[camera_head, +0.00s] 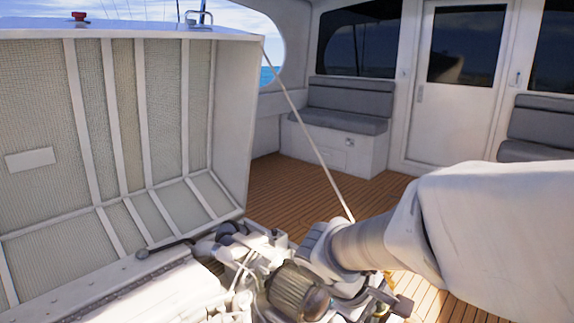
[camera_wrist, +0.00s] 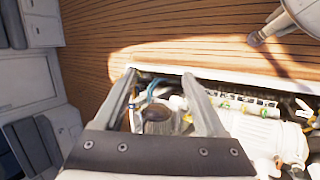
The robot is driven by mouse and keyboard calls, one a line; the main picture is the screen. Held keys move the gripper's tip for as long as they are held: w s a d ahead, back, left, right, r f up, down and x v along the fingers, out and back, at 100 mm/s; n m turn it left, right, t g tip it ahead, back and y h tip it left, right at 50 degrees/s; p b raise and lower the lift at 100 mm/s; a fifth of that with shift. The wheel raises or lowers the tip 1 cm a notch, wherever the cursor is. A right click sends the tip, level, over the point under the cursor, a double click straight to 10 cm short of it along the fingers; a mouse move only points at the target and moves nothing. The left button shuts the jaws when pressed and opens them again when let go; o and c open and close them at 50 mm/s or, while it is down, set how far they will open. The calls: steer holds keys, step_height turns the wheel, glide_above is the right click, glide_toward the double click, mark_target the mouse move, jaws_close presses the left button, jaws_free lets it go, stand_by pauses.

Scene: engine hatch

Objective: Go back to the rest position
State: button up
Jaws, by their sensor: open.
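My gripper (camera_wrist: 160,76) is open in the wrist view. Its two grey fingers stand apart, with nothing held between them. Behind the gap lie engine parts, including a dark rounded part (camera_wrist: 157,118). In the head view my arm, in a white cover, reaches in from the right and down over the engine (camera_head: 240,270). My fingers cannot be made out clearly there among the engine parts. A dark ribbed cylinder (camera_head: 298,290) sits just in front of the arm's end. Whether my gripper touches any part cannot be told.
The raised hatch lid (camera_head: 150,120) fills the left, with a rope or strut (camera_head: 305,130) slanting down from it. The wooden deck (camera_head: 290,190) is clear behind the engine. A grey bench seat (camera_head: 345,105) and a white door (camera_head: 460,90) stand at the back.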

steer(key=s+a+r+m+t+y, duration=0.25)
steer(key=s+r+m+y, duration=0.45)
steer(key=s, duration=0.4)
step_height(320, 180, up, 18)
steer(key=m+p, duration=0.1)
steer(key=p, duration=1.6)
steer(key=shift+s+h, duration=0.25)
steer(key=shift+h, duration=0.15)
steer(key=shift+a+f, duration=0.1)
steer(key=shift+f, duration=0.05)
